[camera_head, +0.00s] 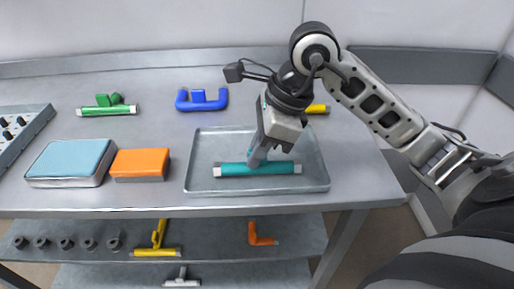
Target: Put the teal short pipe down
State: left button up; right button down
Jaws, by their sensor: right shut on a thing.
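The teal short pipe (235,170) lies level along the front of the grey metal tray (205,148), with pale ends. It appears low over the tray floor; whether it touches the floor cannot be told. My right gripper (262,160) reaches down into the tray from above and is shut on the pipe right of its middle. The gripper body hides part of the tray and the fingertips are only partly visible. My left gripper is not in view.
An orange block (140,163) and a blue-topped box (68,160) stand left of the tray. Green (108,106), blue (202,101) and yellow (318,109) pipe parts lie behind. More parts, including a yellow one (157,240), sit on the shelf below.

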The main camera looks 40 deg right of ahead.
jog(key=c, duration=1.5)
grip_release()
jog(key=shift+f, duration=0.1)
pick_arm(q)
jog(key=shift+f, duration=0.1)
pick_arm(e)
jog(key=shift+r+p, duration=0.35)
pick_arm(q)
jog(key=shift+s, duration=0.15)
pick_arm(e)
jog(key=v, duration=1.1)
jog(key=shift+r, duration=0.35)
jog(key=shift+s+d, duration=0.1)
